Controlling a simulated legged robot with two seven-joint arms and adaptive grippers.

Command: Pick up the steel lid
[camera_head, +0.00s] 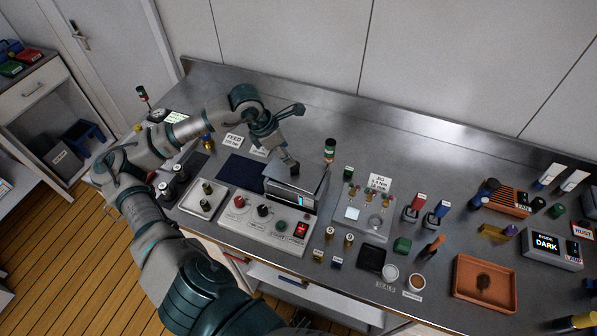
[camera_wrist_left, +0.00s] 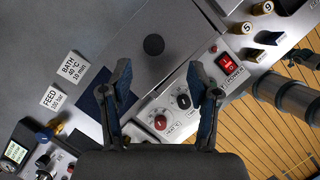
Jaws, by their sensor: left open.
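The steel lid (camera_head: 312,180) is a flat grey plate with a dark round knob (camera_head: 294,168), lying on top of the bath box (camera_head: 292,198) on the bench. In the left wrist view the lid (camera_wrist_left: 165,82) fills the middle and its black knob (camera_wrist_left: 153,44) shows beyond the fingertips. My left gripper (camera_head: 291,136) is above the lid, fingers spread. In the left wrist view the open left gripper (camera_wrist_left: 158,74) has nothing between its fingers; the knob lies roughly in line with the gap. My right gripper is not in view.
A control panel (camera_head: 270,225) with knobs and a red power switch stands in front of the box. A dark blue mat (camera_head: 240,169) lies to its left. An orange tray (camera_head: 484,283) is at the far right.

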